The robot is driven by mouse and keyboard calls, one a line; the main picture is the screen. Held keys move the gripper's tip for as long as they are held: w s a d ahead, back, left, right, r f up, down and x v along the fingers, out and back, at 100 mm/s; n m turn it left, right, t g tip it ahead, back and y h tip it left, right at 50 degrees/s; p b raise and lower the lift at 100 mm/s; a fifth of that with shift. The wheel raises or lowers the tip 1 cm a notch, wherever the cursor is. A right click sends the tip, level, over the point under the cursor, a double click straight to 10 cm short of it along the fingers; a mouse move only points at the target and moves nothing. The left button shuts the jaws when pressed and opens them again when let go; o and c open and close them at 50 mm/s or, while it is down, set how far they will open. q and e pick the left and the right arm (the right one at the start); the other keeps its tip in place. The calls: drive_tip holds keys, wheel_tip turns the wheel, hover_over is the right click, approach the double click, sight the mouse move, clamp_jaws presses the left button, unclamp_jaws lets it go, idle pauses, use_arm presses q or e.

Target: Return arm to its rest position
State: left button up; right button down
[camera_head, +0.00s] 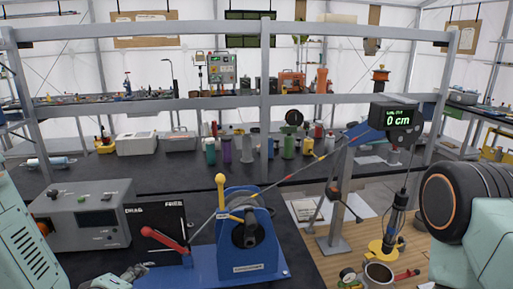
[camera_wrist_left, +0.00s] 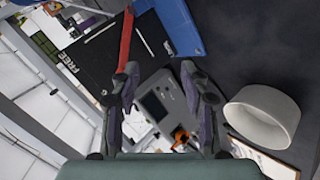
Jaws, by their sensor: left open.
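My left gripper (camera_wrist_left: 165,85) is open in the left wrist view, with its two dark fingers apart and nothing between them. Behind the fingers lies a grey box with a screen (camera_wrist_left: 158,105). In the head view part of my left gripper (camera_head: 122,277) shows at the bottom edge, left of the blue winch base (camera_head: 215,275). My left arm (camera_head: 22,240) comes in at the lower left. My right arm (camera_head: 485,225) shows at the right edge; its gripper is out of view.
The blue winch (camera_head: 243,240) has a yellow-knobbed lever (camera_head: 221,190) and a red lever (camera_head: 165,239) near the DRAG/FREE panel (camera_head: 157,222). A cable runs to a post with a "0 cm" display (camera_head: 402,120). A white ring-shaped thing (camera_wrist_left: 265,115) is right of my fingers.

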use_arm(q)
drive_tip(key=s+d+f+m+g+h, duration=0.1)
drive_tip(key=s+d+f+m+g, duration=0.35)
drive_tip(key=s+f, duration=0.75)
drive_tip(key=s+d+f+m+g, duration=0.1)
drive_tip(key=s+f+m+g, duration=0.65)
drive_tip(key=s, duration=0.75)
wheel_tip(320, 180, down, 16)
drive_tip(key=m+t+b, duration=0.1)
drive_tip(key=b, duration=1.5)
drive_tip(key=shift+w+r+m, duration=0.2)
drive_tip(key=shift+m, duration=0.2)
drive_tip(key=shift+r, duration=0.1)
drive_tip(key=shift+c, duration=0.4)
